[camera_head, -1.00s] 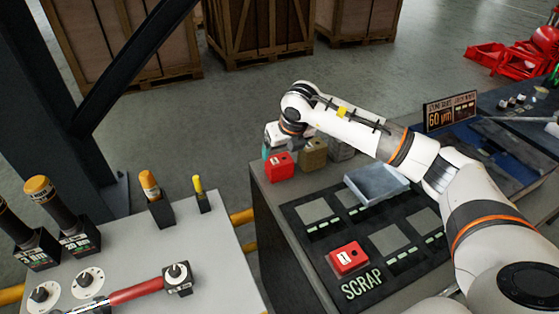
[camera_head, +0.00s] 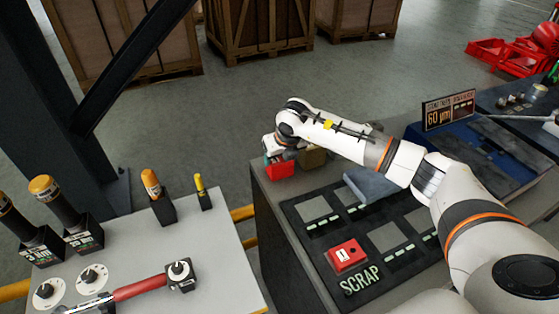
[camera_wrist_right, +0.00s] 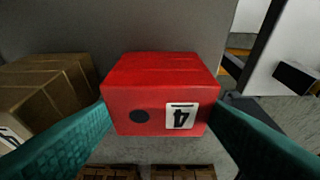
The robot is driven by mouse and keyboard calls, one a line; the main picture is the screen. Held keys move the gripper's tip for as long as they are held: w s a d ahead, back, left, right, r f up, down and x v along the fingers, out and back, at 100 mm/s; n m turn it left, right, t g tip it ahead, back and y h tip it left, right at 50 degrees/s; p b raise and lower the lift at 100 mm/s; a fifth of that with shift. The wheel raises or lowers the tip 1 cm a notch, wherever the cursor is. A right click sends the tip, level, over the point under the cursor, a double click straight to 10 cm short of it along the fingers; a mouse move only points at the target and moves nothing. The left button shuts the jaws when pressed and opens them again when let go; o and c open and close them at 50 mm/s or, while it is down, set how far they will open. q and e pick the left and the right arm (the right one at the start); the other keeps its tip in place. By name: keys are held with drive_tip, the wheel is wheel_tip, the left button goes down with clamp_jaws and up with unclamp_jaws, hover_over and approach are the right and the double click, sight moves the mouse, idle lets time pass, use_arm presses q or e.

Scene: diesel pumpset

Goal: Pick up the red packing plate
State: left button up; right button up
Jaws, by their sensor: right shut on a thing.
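A red block (camera_head: 280,172), taken as the packing plate, is at the far left corner of the grey bench. In the right wrist view the red block (camera_wrist_right: 160,92) fills the middle and shows a white label with an upside-down 4 and a dark round spot. My right gripper (camera_head: 268,162) is at this block. In the wrist view the teal fingers of the right gripper (camera_wrist_right: 160,115) press on its two sides, shut on it. I cannot tell whether the block still touches the bench. My left gripper is not in view.
A brown block (camera_head: 312,158) stands close beside the red one, also in the wrist view (camera_wrist_right: 45,90). Another red block (camera_head: 347,255), marked 1, sits on the dark SCRAP mat (camera_head: 318,233). A grey plate (camera_head: 368,187) lies behind it, partly under my arm. Open floor lies beyond the bench.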

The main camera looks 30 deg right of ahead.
sight(280, 159)
drive_tip(key=shift+r, duration=0.15)
drive_tip(key=shift+w+r, duration=0.1)
drive_tip(key=shift+r, duration=0.2)
wheel_tip(280, 159, up, 9)
drive_tip(key=b, duration=0.2)
drive_tip(key=shift+r, duration=0.15)
